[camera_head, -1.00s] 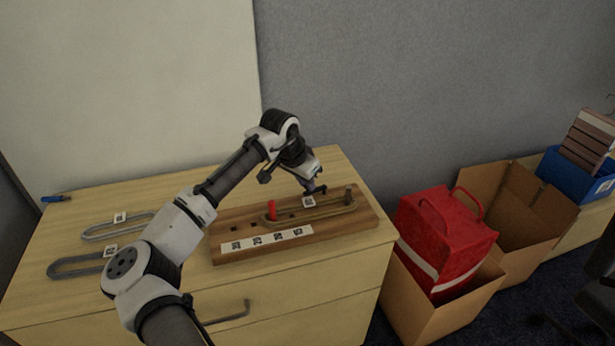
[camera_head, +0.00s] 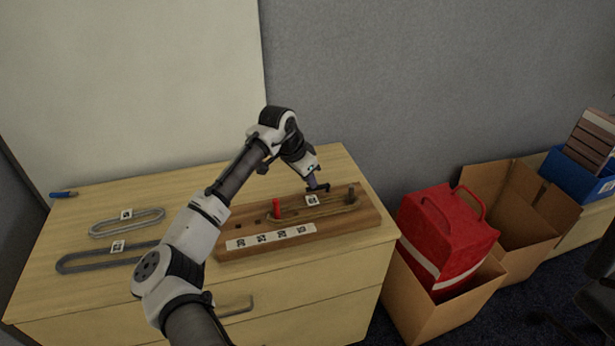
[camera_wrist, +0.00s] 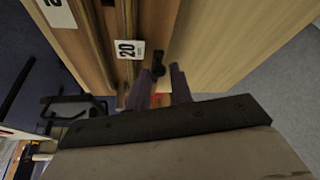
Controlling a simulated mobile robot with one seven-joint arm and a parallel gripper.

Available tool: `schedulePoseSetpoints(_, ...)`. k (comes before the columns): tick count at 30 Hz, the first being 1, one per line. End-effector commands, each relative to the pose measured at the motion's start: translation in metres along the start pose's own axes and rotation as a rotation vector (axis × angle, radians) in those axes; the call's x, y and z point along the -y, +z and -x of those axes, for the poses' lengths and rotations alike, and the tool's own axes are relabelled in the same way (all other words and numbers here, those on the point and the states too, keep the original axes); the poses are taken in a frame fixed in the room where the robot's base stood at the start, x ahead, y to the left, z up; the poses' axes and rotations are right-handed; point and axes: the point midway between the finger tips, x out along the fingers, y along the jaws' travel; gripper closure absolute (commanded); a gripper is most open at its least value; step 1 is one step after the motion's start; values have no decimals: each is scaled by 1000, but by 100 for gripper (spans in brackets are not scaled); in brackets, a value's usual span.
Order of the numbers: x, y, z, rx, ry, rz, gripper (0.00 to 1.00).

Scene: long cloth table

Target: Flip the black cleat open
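The black cleat (camera_wrist: 158,64) is a small dark piece at the back edge of the wooden board (camera_head: 350,222), near a white label marked 20 (camera_wrist: 127,50). In the head view the cleat (camera_head: 322,188) is a small dark shape by the fingertips, partly hidden by my gripper (camera_head: 315,183). In the wrist view my gripper (camera_wrist: 157,74) has its two fingers apart, with the cleat between or just past their tips. I cannot tell whether either finger touches it.
The board carries a red peg (camera_head: 277,208), a dark peg (camera_head: 350,193), a loop around them and a label strip (camera_head: 270,237). Two grey loops (camera_head: 100,262) and a blue pen (camera_head: 63,194) lie left on the table. A red bag (camera_head: 447,230) stands in a carton at right.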

Motion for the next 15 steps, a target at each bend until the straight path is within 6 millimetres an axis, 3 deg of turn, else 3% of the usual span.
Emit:
schedulePoseSetpoints(3,0,0,0,0,0,1,63)
schedulePoseSetpoints(15,0,0,10,-2,-1,0,63)
